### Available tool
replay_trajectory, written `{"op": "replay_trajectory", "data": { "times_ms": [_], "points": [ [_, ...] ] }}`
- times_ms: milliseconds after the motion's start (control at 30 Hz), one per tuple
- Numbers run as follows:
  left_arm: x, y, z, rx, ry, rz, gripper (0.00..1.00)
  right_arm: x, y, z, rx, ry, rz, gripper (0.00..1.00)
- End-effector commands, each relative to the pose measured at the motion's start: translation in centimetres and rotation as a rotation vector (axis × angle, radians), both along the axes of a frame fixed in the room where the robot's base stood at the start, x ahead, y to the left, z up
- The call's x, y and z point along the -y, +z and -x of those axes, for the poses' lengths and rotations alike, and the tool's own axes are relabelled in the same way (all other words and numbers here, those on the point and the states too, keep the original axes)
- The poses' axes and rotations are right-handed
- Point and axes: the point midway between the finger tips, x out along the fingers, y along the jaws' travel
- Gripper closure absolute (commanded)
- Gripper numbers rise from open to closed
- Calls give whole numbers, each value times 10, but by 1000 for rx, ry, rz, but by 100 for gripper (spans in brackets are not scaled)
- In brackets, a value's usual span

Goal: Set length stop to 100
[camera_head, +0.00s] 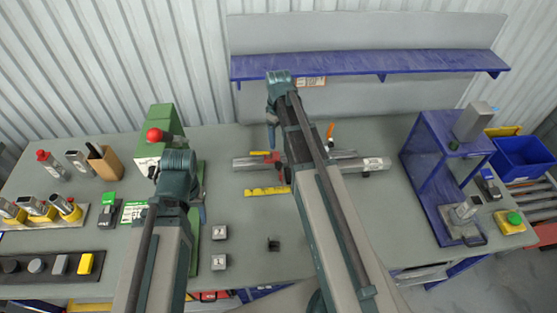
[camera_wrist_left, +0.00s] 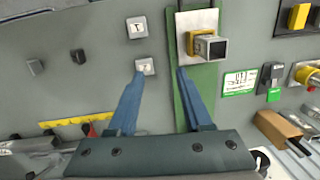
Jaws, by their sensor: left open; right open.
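A yellow scale strip (camera_head: 267,191) with dark marks lies on the table at the centre; it also shows in the left wrist view (camera_wrist_left: 75,120), with a small red part (camera_wrist_left: 88,130) beside it. Metal bar stock (camera_head: 245,163) lies behind the scale, partly hidden by my right arm. I cannot tell which part is the length stop, and no number on the scale is readable. My left gripper (camera_wrist_left: 158,88) is open and empty above the green strip (camera_wrist_left: 194,90), left of the scale in the head view. My right gripper (camera_head: 272,138) is open above the bar stock.
Two labelled blocks (camera_head: 219,232) (camera_head: 219,262) and a small black knob (camera_head: 273,244) sit in front of the scale. A green machine with a red button (camera_head: 155,135) stands behind my left gripper. A blue stand (camera_head: 425,185) is at right.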

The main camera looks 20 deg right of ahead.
Motion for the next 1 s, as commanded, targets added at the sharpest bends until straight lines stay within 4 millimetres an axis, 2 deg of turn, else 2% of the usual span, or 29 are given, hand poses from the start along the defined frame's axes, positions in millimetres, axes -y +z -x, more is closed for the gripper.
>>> {"op": "replay_trajectory", "data": {
  "times_ms": [267, 1000],
  "points": [
    [0, -22, 0, 1, 0, 0, 50, 0, -22, 0, 0, -1, 0, 31],
    [0, -124, 0, 0, -14, -2, 50, -1, -124, 0, 0, -1, 0, 31]
  ]
}}
